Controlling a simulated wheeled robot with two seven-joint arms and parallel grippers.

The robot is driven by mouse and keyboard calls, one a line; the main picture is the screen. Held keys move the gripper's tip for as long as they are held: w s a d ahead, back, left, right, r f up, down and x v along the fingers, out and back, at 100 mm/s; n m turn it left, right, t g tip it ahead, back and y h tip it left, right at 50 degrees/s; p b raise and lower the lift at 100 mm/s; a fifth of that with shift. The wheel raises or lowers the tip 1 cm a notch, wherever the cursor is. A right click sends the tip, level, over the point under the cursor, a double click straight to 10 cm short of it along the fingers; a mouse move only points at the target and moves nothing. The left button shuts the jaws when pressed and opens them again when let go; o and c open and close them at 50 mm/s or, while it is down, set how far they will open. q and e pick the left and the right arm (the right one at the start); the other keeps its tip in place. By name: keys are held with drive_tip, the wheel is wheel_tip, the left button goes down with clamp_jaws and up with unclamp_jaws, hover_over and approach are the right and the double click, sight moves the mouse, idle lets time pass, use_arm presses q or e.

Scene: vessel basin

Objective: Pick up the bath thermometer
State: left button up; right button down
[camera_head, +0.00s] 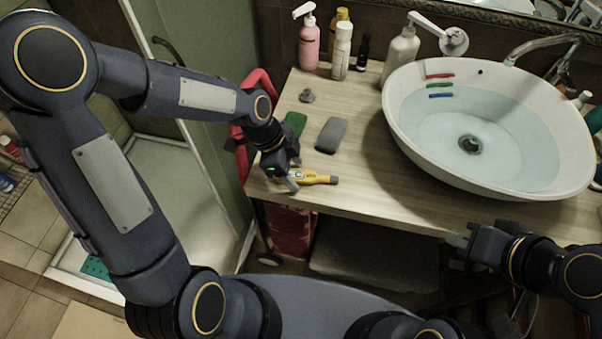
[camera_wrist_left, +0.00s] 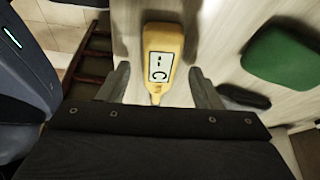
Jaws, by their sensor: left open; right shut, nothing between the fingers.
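The yellow bath thermometer (camera_head: 316,177) lies on the wooden counter near its front left edge. It also shows in the left wrist view (camera_wrist_left: 160,58), with a small display and dark marks on its face. My left gripper (camera_head: 290,180) is at the thermometer's left end. In the left wrist view its two fingers (camera_wrist_left: 158,92) are apart, one on each side of the thermometer's lower end, with gaps between. My right gripper (camera_head: 458,241) is shut and empty by the counter's front edge, below the basin.
A green object (camera_wrist_left: 285,55) and a grey block (camera_head: 331,135) lie on the counter (camera_head: 357,190) behind the thermometer. The white basin (camera_head: 400,135) holds water and three coloured strips. Several bottles, including a pink one (camera_head: 309,45), stand at the back.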

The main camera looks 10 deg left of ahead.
sight(303, 176)
use_arm(q)
drive_tip(key=shift+d+f, duration=0.1)
drive_tip(key=shift+f, duration=0.1)
drive_tip(key=shift+f, duration=0.15)
idle(0.3)
drive_tip(key=c, duration=1.1)
drive_tip(key=shift+r, duration=0.6)
drive_tip(key=r, duration=0.3)
drive_tip(key=shift+s, duration=0.2)
drive_tip(key=s+d+r, duration=0.1)
drive_tip(key=s+r, duration=0.2)
drive_tip(key=s, duration=0.1)
drive_tip(key=s+d+r+b, duration=0.1)
drive_tip(key=s+d+r, duration=0.1)
drive_tip(key=s+r, duration=0.1)
drive_tip(key=s+d+r, duration=0.1)
drive_tip(key=s+r, duration=0.2)
drive_tip(key=s, duration=0.3)
drive_tip(key=shift+d, duration=0.15)
